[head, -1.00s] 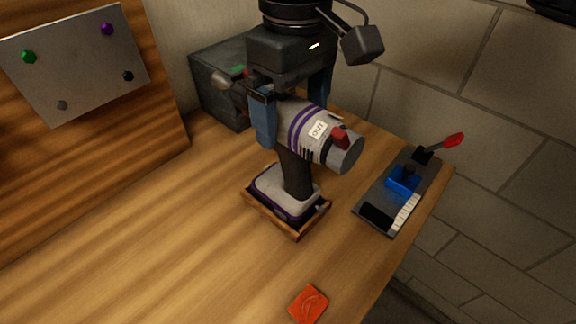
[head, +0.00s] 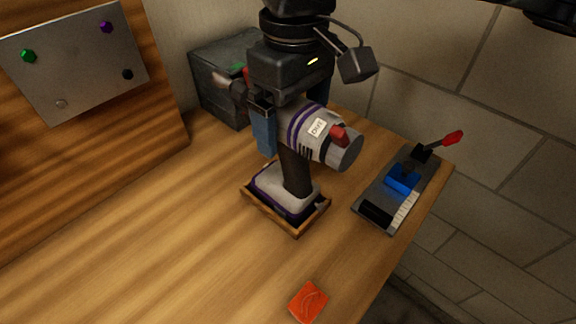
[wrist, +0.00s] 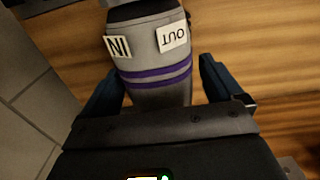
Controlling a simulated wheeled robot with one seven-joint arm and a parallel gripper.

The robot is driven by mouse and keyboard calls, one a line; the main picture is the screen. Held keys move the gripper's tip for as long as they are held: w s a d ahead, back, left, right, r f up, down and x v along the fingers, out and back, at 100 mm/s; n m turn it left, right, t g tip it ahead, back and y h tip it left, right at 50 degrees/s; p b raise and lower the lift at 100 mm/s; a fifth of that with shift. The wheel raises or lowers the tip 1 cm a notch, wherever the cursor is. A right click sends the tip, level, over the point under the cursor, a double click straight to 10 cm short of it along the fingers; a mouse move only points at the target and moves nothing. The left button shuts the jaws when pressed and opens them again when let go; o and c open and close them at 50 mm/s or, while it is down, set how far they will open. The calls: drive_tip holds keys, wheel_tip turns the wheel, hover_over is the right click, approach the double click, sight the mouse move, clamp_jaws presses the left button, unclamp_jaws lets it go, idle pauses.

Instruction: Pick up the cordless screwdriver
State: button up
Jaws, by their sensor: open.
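The cordless screwdriver (head: 310,133) is grey with purple bands, a dark handle and a red switch. It stands upright on its base in a shallow wooden holder (head: 268,215) on the table. My gripper (head: 288,140) is open above and around its body, with one blue finger on the near left side and the other mostly hidden behind it. In the wrist view the screwdriver body (wrist: 158,65), with "IN" and "OUT" labels, lies between the two blue fingers, with a gap on the right; contact on the left is unclear.
A dark grey box (head: 222,85) stands behind my gripper at the wall. A panel with a blue block and red lever (head: 385,200) is on the right, near the table edge. A red-orange tile (head: 308,302) lies in front. The table's left middle is clear.

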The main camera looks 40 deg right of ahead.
drive_tip(key=c, duration=1.5)
